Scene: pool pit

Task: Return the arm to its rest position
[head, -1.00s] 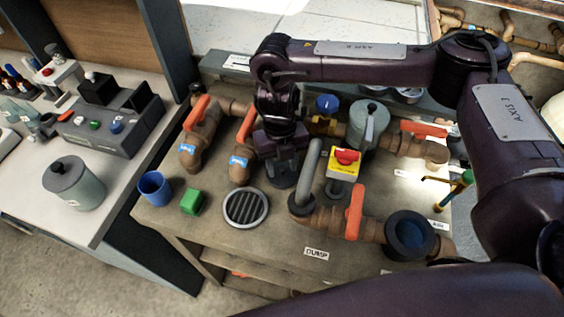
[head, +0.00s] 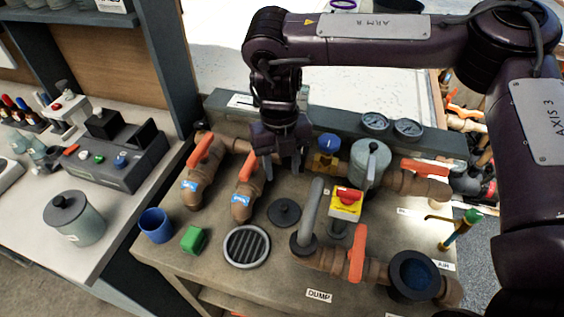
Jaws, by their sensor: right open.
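My right arm comes in from the right of the head view and reaches across the back of the bench. Its gripper (head: 283,168) points down, open and empty, above the bench behind a dark round lid (head: 284,212). The lid lies on the bench top with its small knob up, apart from the fingers. A pipe with an orange handle (head: 246,172) stands just left of the gripper. A blue-knobbed valve (head: 327,150) stands just right of it. My left gripper is not in view.
The bench (head: 215,285) carries a grey pipe (head: 312,208), a red-and-yellow switch (head: 346,202), a grey lidded pot (head: 370,165), a round drain grate (head: 246,246), a green block (head: 194,239) and a blue cup (head: 155,225). Two gauges (head: 391,126) sit on the back ledge.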

